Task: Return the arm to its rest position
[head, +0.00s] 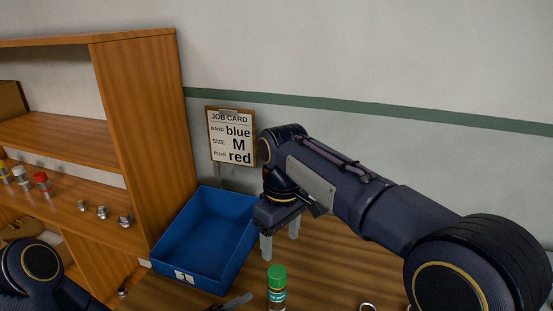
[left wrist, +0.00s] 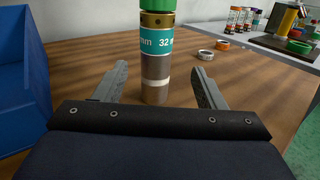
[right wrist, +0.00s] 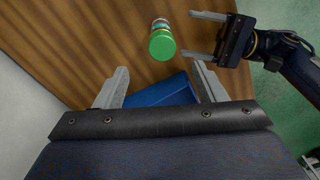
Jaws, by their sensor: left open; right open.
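My right gripper (head: 280,240) is open and empty, pointing down above the table by the blue bin. Its open fingers also show in the right wrist view (right wrist: 160,85). My left gripper (left wrist: 160,80) is open, low over the table. A cylinder with a green cap (head: 277,275), teal "32 mm" band and metal body (left wrist: 156,70) stands upright. In the left wrist view it shows in line with the gap between the left fingers, with space on both sides; I cannot tell if it is between them or just beyond. The right wrist view shows the left gripper (right wrist: 204,35) beside the green cap (right wrist: 162,46).
The blue bin (head: 172,262) stands left of the right gripper. A wooden shelf (head: 140,110) with small fittings is at the left. A job card (head: 232,137) reading blue, M, red stands by the wall.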

